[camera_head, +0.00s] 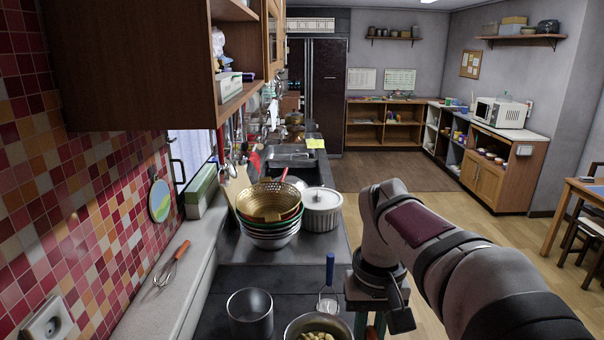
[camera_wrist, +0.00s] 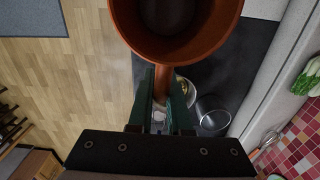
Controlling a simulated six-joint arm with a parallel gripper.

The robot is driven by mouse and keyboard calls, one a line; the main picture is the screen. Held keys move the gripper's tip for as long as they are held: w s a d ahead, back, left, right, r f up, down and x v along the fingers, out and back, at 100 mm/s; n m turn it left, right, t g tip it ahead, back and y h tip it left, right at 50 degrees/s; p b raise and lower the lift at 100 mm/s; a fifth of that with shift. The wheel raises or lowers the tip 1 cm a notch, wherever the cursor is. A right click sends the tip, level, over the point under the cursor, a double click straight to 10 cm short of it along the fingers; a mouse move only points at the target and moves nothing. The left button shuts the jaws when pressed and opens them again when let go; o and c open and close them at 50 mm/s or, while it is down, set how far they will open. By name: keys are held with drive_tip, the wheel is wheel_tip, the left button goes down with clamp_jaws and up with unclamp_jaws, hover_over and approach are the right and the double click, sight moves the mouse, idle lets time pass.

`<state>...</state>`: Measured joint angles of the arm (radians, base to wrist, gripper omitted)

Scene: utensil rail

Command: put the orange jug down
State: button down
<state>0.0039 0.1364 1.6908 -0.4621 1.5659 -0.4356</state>
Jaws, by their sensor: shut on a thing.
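The orange jug (camera_wrist: 178,45) fills the top middle of the wrist view, its round open mouth facing the camera; its inside looks dark and empty. My gripper (camera_wrist: 163,90) has its two green fingers closed on the jug's handle. The jug appears held above the dark counter (camera_wrist: 235,60), over its edge with the wooden floor on the left; its base is hidden. In the head view my gripper shows only in part at the bottom, below my arm, and the jug cannot be seen there.
A metal canister (camera_head: 250,313) and a pot with yellowish food (camera_head: 319,327) stand on the near dark counter. A blue-handled utensil (camera_head: 330,272) is beside them. Stacked bowls and a colander (camera_head: 268,212) and a white lidded pot (camera_head: 321,209) stand behind. Bare dark counter (camera_head: 290,278) lies between.

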drive_tip(key=shift+s, duration=0.25)
drive_tip(key=w+d+f, duration=0.2)
drive_tip(key=d+f, duration=0.3)
drive_tip(key=f, duration=0.2)
drive_tip(key=w+d+f, duration=0.3)
drive_tip(key=d+f, duration=0.2)
drive_tip(key=f, duration=0.2)
drive_tip(key=shift+n, duration=0.3)
drive_tip(key=shift+w+a+f, duration=0.9)
drive_tip(key=shift+a+f, duration=0.7)
drive_tip(key=shift+f, duration=0.3)
drive_tip(key=shift+w+a+f, duration=0.95)
drive_tip(key=shift+a+f, duration=0.6)
drive_tip(key=shift+f, duration=0.35)
drive_tip(key=shift+w+a+f, duration=0.9)
drive_tip(key=shift+a+f, duration=0.7)
drive_tip(key=shift+f, duration=0.3)
drive_tip(key=c, duration=0.8)
unclamp_jaws()
drive_tip(key=shift+f, duration=0.1)
drive_tip(key=shift+c, duration=0.2)
